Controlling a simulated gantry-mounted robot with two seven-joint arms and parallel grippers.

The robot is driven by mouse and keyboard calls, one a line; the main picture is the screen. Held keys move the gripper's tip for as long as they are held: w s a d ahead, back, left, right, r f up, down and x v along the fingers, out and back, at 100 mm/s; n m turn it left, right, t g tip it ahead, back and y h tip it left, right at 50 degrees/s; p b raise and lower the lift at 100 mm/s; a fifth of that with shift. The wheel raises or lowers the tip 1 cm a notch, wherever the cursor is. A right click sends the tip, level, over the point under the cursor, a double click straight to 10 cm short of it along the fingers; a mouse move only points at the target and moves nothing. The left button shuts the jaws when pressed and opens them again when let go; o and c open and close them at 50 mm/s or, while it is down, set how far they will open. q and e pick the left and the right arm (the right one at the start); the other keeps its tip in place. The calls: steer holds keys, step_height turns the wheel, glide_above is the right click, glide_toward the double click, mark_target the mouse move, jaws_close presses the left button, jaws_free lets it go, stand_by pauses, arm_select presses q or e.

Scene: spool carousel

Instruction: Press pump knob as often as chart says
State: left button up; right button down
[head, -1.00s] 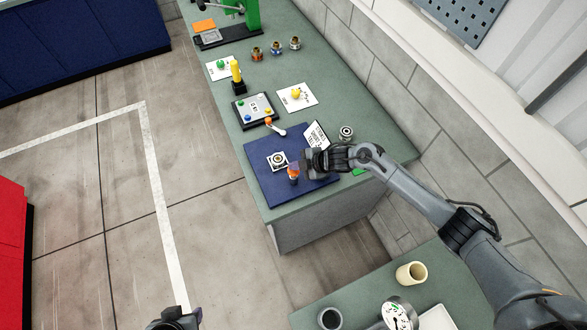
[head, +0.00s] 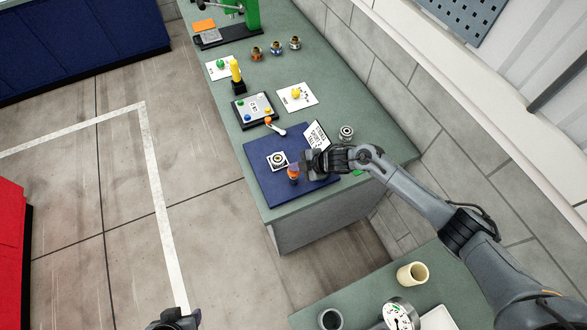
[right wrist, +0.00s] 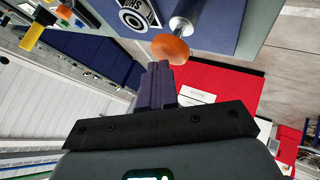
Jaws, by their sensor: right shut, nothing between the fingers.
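The pump knob (head: 293,174) is orange and rounded, on a short upright shaft at the front of a blue board (head: 262,183). In the right wrist view the knob (right wrist: 171,49) sits just beyond my fingertips, on a metallic shaft. My right gripper (head: 295,166) is shut and empty, with its purple fingers at the knob. I cannot tell whether they touch it. A white chart card (head: 316,136) with dark lettering stands at the board's back edge; its text is too small to read. A dark part of my left arm (head: 175,320) shows at the bottom edge; its jaws are unclear.
A button panel (head: 254,110), a yellow post (head: 236,75) and white cards stand farther along the green bench (head: 340,95). A metal part (head: 346,132) stands behind. A second bench holds a beige cup (head: 411,273) and a gauge (head: 399,315).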

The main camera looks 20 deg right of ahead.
steer(key=shift+f+b, duration=0.3)
steer(key=shift+f, duration=0.5)
stand_by(0.5)
steer(key=shift+r, duration=0.2)
steer(key=shift+r+p, duration=0.55)
steer(key=shift+r, duration=0.1)
steer(key=shift+s+r+p, duration=0.1)
steer(key=shift+r+p, duration=0.5)
steer(key=shift+r, duration=0.25)
